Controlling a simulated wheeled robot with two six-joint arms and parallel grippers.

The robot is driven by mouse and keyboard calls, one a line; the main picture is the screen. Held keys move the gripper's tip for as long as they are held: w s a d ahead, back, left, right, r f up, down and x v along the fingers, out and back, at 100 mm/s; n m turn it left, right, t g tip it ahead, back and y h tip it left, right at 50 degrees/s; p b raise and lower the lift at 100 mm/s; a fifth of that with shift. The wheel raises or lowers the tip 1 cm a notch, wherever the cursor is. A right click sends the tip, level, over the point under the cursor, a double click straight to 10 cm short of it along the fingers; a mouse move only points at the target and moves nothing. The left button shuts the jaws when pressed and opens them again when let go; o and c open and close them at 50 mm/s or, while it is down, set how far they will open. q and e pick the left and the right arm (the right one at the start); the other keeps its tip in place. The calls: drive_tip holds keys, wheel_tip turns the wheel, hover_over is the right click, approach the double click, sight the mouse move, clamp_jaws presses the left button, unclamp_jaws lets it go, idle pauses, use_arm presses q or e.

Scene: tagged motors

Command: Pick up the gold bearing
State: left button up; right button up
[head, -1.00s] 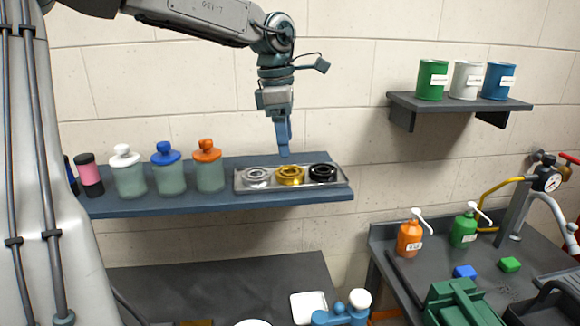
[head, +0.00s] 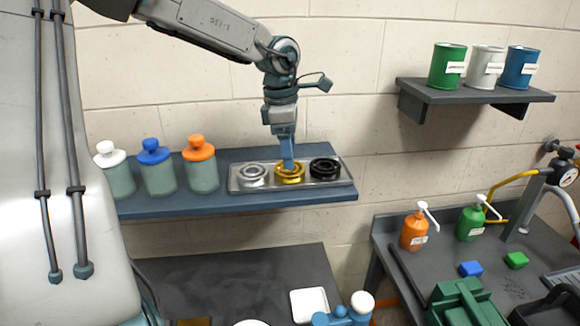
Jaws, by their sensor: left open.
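The gold bearing (head: 290,176) lies in the middle of a shallow metal tray (head: 236,187) on the blue-grey shelf. A silver bearing (head: 252,175) is on its left and a black bearing (head: 325,168) on its right. My left gripper (head: 288,165) points straight down with its fingertips at the gold bearing, overlapping its back part and centre. It is open; I cannot tell whether the fingers touch the ring. My right gripper is not in view.
Jars with white, blue and orange (head: 201,165) lids stand left on the shelf (head: 220,209). A wall shelf (head: 478,95) at upper right holds three cans. A bench at right carries orange (head: 415,230) and green (head: 471,222) pump bottles, blocks and a green holder.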

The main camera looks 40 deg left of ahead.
use_arm(q)
drive_tip(key=f+p, duration=0.1)
drive_tip(key=f, duration=0.2)
drive_tip(key=shift+a+f+p, duration=0.15)
drive_tip(key=shift+a+p, duration=0.05)
drive_tip(key=shift+p, duration=0.2)
drive_tip(key=shift+d+f, duration=0.15)
drive_tip(key=shift+f, duration=0.15)
drive_tip(key=shift+d, duration=0.1)
drive_tip(key=c, duration=0.8)
drive_tip(key=shift+r, duration=0.1)
